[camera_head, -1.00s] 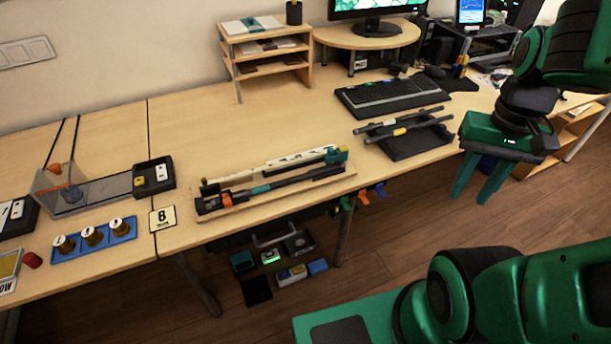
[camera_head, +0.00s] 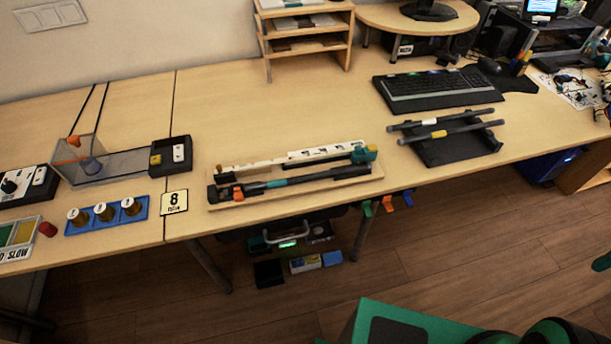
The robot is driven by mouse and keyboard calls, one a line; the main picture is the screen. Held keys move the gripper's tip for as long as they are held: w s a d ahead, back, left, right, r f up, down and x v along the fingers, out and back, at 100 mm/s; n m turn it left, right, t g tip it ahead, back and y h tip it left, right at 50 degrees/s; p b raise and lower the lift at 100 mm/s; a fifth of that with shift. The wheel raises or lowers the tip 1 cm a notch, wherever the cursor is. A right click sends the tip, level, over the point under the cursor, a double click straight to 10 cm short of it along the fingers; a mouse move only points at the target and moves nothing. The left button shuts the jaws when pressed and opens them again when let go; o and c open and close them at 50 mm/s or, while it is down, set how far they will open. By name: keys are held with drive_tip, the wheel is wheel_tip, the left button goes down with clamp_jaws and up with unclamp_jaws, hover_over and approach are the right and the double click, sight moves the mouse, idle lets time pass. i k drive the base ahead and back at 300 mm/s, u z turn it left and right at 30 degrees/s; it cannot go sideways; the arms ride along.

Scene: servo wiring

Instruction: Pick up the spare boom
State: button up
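Two dark grey rods lie side by side across a black rack (camera_head: 458,150) on the right part of the table. The rear rod has a white band (camera_head: 441,121) and the front rod has a yellow band (camera_head: 439,134). Another dark rod, with a teal band (camera_head: 277,183), lies along a wooden board (camera_head: 350,186) in the middle. I cannot tell for sure from the labels which rod is the spare boom. Only a green sliver at the right edge may belong to my gripper; its fingers cannot be made out. No rod is held in view.
A keyboard (camera_head: 441,91) lies behind the rack. A wooden shelf (camera_head: 305,40) stands at the back. Orange, green and blue clips hang under the front edge.

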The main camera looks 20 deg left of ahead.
sight(281, 182)
drive_tip(key=u, duration=0.05)
drive_tip(key=k, duration=0.85)
drive_tip(key=u, duration=0.5)
drive_tip(key=i, duration=1)
